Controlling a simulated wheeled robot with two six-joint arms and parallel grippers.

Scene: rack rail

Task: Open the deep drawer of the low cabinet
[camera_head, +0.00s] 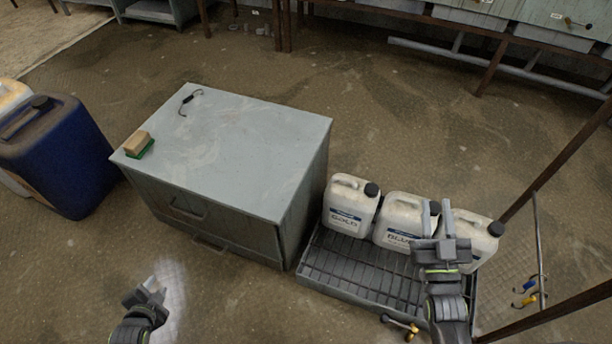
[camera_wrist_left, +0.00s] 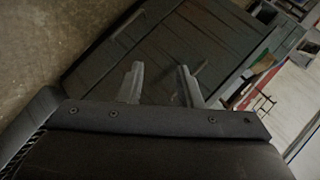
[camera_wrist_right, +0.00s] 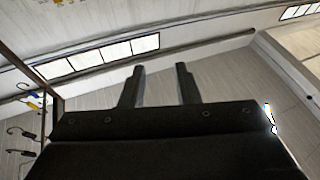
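The low grey cabinet (camera_head: 245,135) stands left of centre in the head view, its drawer fronts facing me. An upper handle (camera_head: 188,208) and a lower handle (camera_head: 208,243) show on the front. The drawers look shut; their depths are hard to judge from above. My left gripper (camera_head: 152,287) is open and empty, in front of the cabinet and apart from it. The left wrist view shows the cabinet front (camera_wrist_left: 215,35) tilted beyond the open fingers. My right gripper (camera_head: 434,218) is open and empty, raised in front of the white canisters.
White canisters (camera_head: 350,205) stand on a grated tray (camera_head: 345,265) right of the cabinet. A blue canister (camera_head: 58,155) stands to its left. A sponge block (camera_head: 137,141) and a small dark hook (camera_head: 189,99) lie on the cabinet top. Floor before the cabinet is clear.

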